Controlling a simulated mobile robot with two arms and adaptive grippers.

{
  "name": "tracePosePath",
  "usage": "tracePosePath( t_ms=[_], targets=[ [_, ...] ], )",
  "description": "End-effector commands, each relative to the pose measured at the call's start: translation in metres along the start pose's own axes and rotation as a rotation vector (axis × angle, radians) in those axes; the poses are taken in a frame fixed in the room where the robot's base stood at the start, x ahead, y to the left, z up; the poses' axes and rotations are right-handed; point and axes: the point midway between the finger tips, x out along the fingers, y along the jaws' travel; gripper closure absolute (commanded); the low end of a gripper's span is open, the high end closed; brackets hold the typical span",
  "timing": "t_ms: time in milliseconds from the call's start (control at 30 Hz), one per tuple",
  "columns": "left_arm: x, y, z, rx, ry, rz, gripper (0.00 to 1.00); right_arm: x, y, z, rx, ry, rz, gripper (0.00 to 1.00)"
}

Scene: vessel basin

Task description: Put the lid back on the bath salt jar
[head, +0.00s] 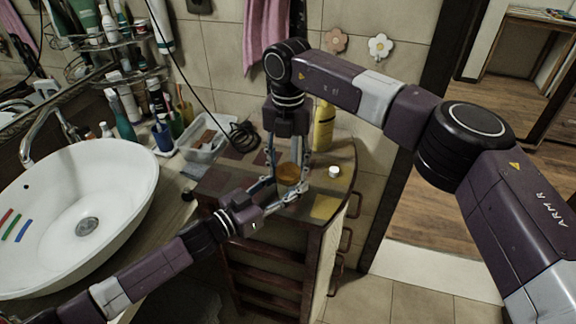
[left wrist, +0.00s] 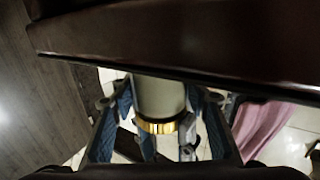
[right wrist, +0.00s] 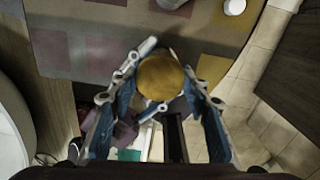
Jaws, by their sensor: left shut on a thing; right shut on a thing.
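The jar (left wrist: 160,97) is pale grey and cylindrical, and my left gripper (left wrist: 160,120) is shut around it in the left wrist view. The gold lid (left wrist: 158,127) is at the jar's mouth end with no clear gap; whether it is fully seated I cannot tell. From above, the lid is a round golden disc in the right wrist view (right wrist: 160,77) and in the head view (head: 288,173). My right gripper (right wrist: 160,85) is shut on the lid from above and hides part of the rim. The lid and both grippers hide most of the jar in the head view.
The cabinet top (head: 240,175) with coloured squares lies under the grippers. A small white pot (head: 334,171) and a yellow bottle (head: 323,127) stand on it at right and back. A white basin (head: 75,215) is at left. A grey basket (head: 203,142) stands behind.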

Motion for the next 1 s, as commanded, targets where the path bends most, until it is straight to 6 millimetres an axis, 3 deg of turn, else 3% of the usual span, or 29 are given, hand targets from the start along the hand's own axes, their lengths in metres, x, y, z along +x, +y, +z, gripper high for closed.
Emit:
tracePosePath(
  t_ms=[167, 300, 333, 500, 833, 1000],
  targets=[
    [0.0, 0.003, 0.0, 0.0, 0.002, 0.005, 1.0, -0.001, 0.0, 0.002, 0.251, -0.005, 0.002, 0.86],
    [0.0, 0.003, 0.0, 0.0, 0.002, 0.005, 1.0, -0.001, 0.0, 0.002, 0.238, -0.005, 0.002, 0.86],
    [0.0, 0.003, -0.001, 0.0, 0.002, 0.005, 1.0, -0.001, 0.0, 0.002, 0.238, -0.005, 0.002, 0.54],
    [0.0, 0.002, -0.001, 0.0, 0.002, 0.004, 1.0, -0.001, 0.0, 0.001, 0.236, -0.004, 0.002, 0.36],
    [0.0, 0.001, -0.001, 0.0, 0.001, 0.002, 1.0, -0.003, 0.0, 0.001, 0.234, -0.003, 0.001, 0.36],
    [0.0, 0.001, -0.001, 0.0, 0.001, 0.001, 1.0, -0.026, 0.0, 0.002, 0.235, -0.006, 0.003, 0.36]
  ],
)
